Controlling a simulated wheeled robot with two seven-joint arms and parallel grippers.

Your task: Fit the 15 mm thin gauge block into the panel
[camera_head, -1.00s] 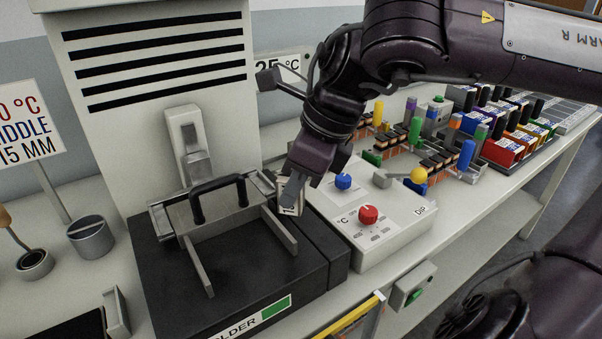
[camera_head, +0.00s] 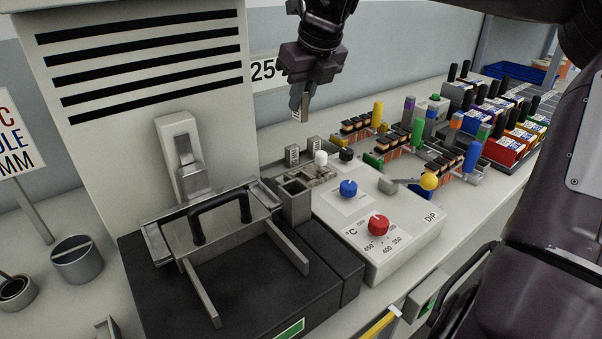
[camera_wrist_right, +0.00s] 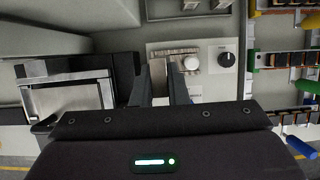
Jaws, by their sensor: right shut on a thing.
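My right gripper (camera_head: 301,104) hangs in the air in front of the lower right of the tall white cabinet. It is shut on a small grey gauge block (camera_head: 297,115), whose lower end shows below the fingertips with a tiny marking too small to read. In the right wrist view the fingers (camera_wrist_right: 166,85) point at the bench, with the block mostly hidden between them. Below the gripper, a metal panel (camera_head: 319,175) lies beside a white knob, at the back of the DIP unit. Two small marked blocks (camera_head: 291,154) stand behind it. My left gripper is out of view.
An open two-cell metal box (camera_head: 293,199) stands left of the DIP unit (camera_head: 407,222). A black holder unit (camera_head: 250,290) with a handled metal frame is at the front left. Upright coloured parts and a lever with a yellow ball (camera_head: 428,181) stand to the right.

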